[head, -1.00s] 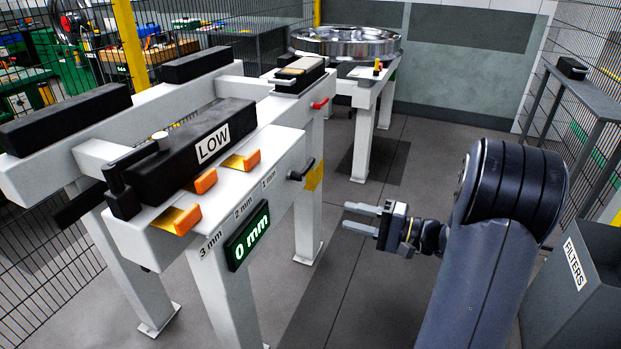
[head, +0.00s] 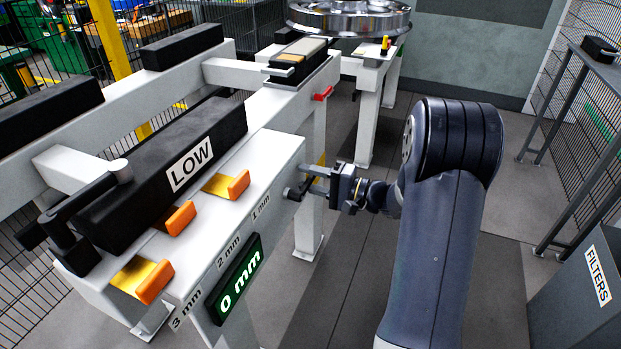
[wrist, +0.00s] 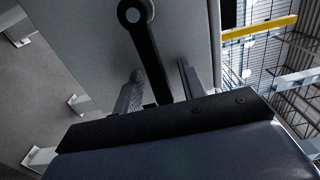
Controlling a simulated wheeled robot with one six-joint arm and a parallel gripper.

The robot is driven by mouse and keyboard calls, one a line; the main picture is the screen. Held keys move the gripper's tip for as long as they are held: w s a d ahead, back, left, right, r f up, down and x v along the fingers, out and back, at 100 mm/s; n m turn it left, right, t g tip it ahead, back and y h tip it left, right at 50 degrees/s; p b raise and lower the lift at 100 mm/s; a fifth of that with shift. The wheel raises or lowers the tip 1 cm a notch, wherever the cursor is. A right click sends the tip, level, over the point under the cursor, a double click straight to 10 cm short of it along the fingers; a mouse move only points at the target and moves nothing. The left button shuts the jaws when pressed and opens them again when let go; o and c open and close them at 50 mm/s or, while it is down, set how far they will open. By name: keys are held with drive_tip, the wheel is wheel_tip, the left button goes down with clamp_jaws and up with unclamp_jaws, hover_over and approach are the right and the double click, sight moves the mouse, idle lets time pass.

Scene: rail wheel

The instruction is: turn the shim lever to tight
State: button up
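A black lever (head: 297,190) is mounted on the end face of the white beam, just below its top edge. In the wrist view the black lever (wrist: 147,42) runs from its round pivot at the top down between my two fingers. No label on this lever is readable. My gripper (head: 309,180) is at the lever's handle. In the wrist view my gripper (wrist: 160,85) is open, one finger on each side of the handle, with a gap visible on the right side. The far end of the handle is hidden behind the dark gripper body.
A display (head: 234,283) reads "0 mm". Orange-tipped yellow shims (head: 148,282) lie beside 1, 2 and 3 mm labels. A black block (head: 185,165) marked LOW, a second lever (head: 75,212) and a red handle (head: 322,93) are near. Floor right of the stand is open.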

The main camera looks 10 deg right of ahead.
sight(287, 214)
clamp_jaws()
drive_tip(key=shift+f, duration=0.15)
idle(0.4)
drive_tip(key=shift+s+a+f+m+b, duration=0.1)
drive_tip(key=shift+f+m+b, duration=0.4)
drive_tip(key=shift+m, duration=0.3)
drive_tip(key=shift+f+m+b, duration=0.4)
drive_tip(key=shift+m+b, duration=0.05)
drive_tip(key=shift+m, duration=0.35)
drive_tip(key=s+f+m, duration=0.1)
drive_tip(key=m, duration=0.2)
drive_tip(key=a+f+m, duration=0.1)
drive_tip(key=m, duration=0.2)
drive_tip(key=s+a+f+m, duration=0.1)
drive_tip(key=m, duration=0.2)
drive_tip(key=shift+s+f, duration=0.3)
drive_tip(key=shift+s+a+f+m+p, duration=0.15)
drive_tip(key=shift+s+a+m+p, duration=0.2)
drive_tip(key=shift+m, duration=0.6)
drive_tip(key=shift+s+a+f+m+p, duration=0.1)
drive_tip(key=shift+s+a+m+p, duration=0.3)
drive_tip(key=shift+m, duration=0.6)
drive_tip(key=shift+s+a+f+m+p, duration=0.2)
drive_tip(key=shift+s+m, duration=0.3)
drive_tip(key=shift+m, duration=0.45)
drive_tip(key=shift+d, duration=0.1)
